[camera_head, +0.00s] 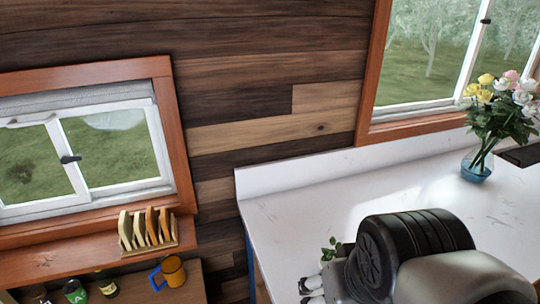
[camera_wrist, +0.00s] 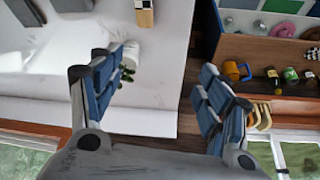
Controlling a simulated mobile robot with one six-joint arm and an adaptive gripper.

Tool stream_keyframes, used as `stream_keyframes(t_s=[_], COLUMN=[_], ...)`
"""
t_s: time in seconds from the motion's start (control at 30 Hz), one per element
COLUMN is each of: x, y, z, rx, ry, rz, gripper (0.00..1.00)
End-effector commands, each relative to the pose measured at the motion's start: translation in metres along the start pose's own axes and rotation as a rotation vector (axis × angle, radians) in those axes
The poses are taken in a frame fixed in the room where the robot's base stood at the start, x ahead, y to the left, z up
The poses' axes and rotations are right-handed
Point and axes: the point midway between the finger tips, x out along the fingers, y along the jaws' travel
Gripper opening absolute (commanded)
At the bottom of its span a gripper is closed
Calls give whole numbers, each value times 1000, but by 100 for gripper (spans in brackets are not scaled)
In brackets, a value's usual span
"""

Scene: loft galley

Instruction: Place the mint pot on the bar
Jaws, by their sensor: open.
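The mint pot is a small white pot (camera_wrist: 132,50) with green leaves (camera_wrist: 127,75). It stands on the white counter near its edge in the wrist view, just past my left finger, which partly hides it. In the head view its leaves (camera_head: 331,249) show beside my arm, and most of the pot is hidden. My gripper (camera_wrist: 162,75) is open, with nothing between its fingers. In the head view only part of it shows (camera_head: 312,289), close to the plant. I cannot tell which surface is the bar; the white counter (camera_head: 310,205) and a wooden ledge (camera_head: 75,261) are in view.
A toast rack (camera_head: 147,229) stands on the ledge under the left window. An orange mug (camera_head: 173,271) and jars (camera_head: 76,292) sit on a lower shelf. A flower vase (camera_head: 477,168) stands at the counter's right. The counter's middle is clear. A wooden block (camera_wrist: 145,13) lies beyond the pot.

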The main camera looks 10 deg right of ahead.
Motion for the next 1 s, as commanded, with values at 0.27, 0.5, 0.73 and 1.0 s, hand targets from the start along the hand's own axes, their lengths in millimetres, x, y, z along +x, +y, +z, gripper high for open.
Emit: stream_keyframes(t_s=[0.27,0.5,0.73,1.0], x=[-14,-14,4,25], y=[-9,-9,-9,-9], z=[39,40,48,56], rx=[-40,-41,-40,-40], ry=[5,3,3,3], rz=[-17,-17,-17,-17], gripper=[70,70,70,70])
